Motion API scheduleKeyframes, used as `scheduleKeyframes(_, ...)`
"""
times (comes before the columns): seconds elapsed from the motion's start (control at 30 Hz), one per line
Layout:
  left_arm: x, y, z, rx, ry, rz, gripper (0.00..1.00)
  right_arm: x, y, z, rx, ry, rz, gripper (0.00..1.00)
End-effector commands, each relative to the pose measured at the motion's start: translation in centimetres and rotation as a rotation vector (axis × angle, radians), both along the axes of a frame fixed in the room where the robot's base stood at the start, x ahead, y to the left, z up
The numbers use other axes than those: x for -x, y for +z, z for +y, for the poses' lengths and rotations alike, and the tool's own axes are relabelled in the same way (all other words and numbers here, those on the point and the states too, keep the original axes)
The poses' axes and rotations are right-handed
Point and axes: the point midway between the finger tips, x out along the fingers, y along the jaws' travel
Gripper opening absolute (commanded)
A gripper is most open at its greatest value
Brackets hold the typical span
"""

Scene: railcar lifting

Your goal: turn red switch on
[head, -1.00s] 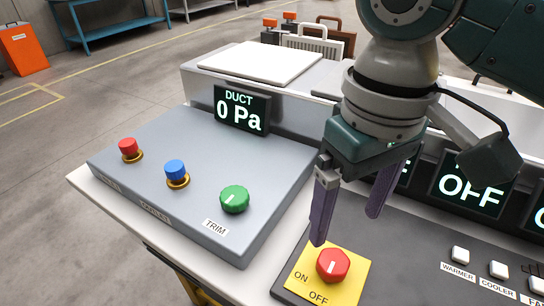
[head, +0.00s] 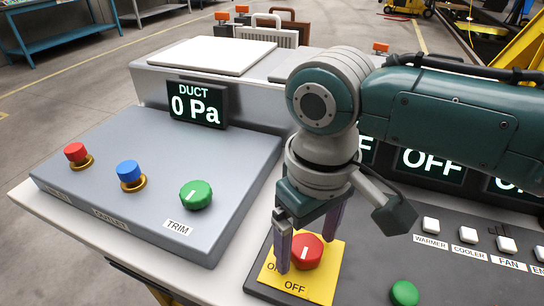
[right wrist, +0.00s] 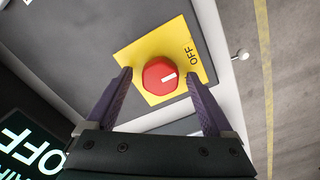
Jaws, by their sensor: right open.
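The red switch (head: 307,251) is a round red knob with a white mark on a yellow plate (head: 318,287) lettered ON and OFF. It also shows in the right wrist view (right wrist: 159,76), where the mark points toward the word OFF. My right gripper (head: 310,245) is over the plate, with its two purple fingers apart on either side of the knob. In the right wrist view the gripper (right wrist: 158,82) is open and the fingertips flank the knob; I cannot tell whether they touch it. One finger partly hides ON in the head view. My left gripper is not in view.
A grey panel left holds red (head: 76,153), blue (head: 130,174) and green (head: 196,194) knobs and a DUCT display (head: 197,104) reading 0 Pa. Right of the plate are white buttons (head: 431,225), a green button (head: 405,293) and displays reading OFF (head: 428,163).

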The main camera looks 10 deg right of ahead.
Motion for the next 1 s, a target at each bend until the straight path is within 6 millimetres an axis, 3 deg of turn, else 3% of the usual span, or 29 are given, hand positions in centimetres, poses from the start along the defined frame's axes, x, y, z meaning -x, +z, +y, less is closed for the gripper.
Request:
scheduleKeyframes(0.07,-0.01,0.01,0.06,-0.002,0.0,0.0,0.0,0.01,0.02,0.02,0.0,0.0,0.0,0.85)
scheduleKeyframes(0.8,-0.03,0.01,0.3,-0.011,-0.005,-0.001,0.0,0.0,0.06,0.0,0.0,0.0,0.0,0.02)
scheduleKeyframes(1.0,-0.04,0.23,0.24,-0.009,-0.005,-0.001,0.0,0.01,0.13,0.0,0.0,-0.01,0.001,0.01)
